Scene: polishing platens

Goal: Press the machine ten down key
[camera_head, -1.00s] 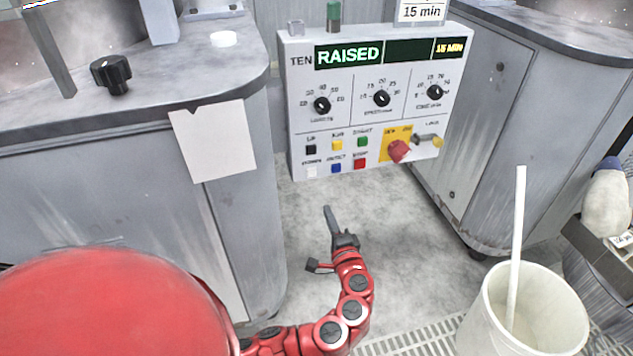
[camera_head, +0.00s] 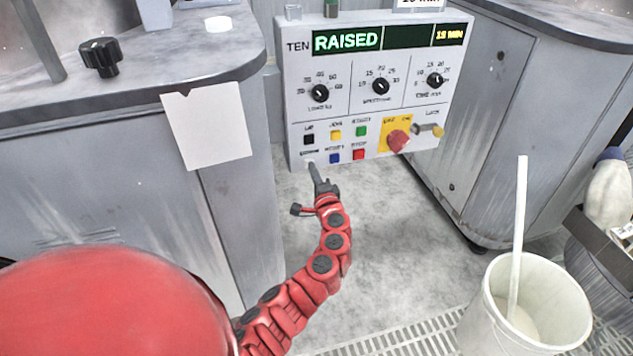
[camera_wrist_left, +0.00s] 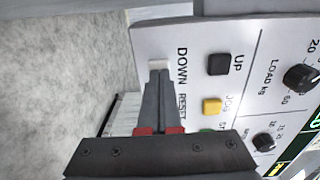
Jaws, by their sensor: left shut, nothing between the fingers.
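The machine ten control panel (camera_head: 375,95) shows RAISED in green on its display (camera_head: 347,41). The black UP key (camera_head: 308,139) sits above the DOWN key position at the panel's lower left. The white DOWN key (camera_wrist_left: 158,64) shows in the left wrist view beside its DOWN label, partly covered by the fingertips. My left gripper (camera_head: 312,166) is shut and empty, its fingertips over the DOWN key. In the left wrist view the fingertips (camera_wrist_left: 158,74) are at the key's edge; I cannot tell whether they touch it. My right gripper is out of view.
Close to the fingertips are the blue key (camera_head: 334,158), red STOP key (camera_head: 358,154) and yellow key (camera_head: 335,134). A red knob (camera_head: 397,140) sticks out further right. Grey cabinets flank the panel. A white bucket (camera_head: 528,300) with a stick stands at lower right.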

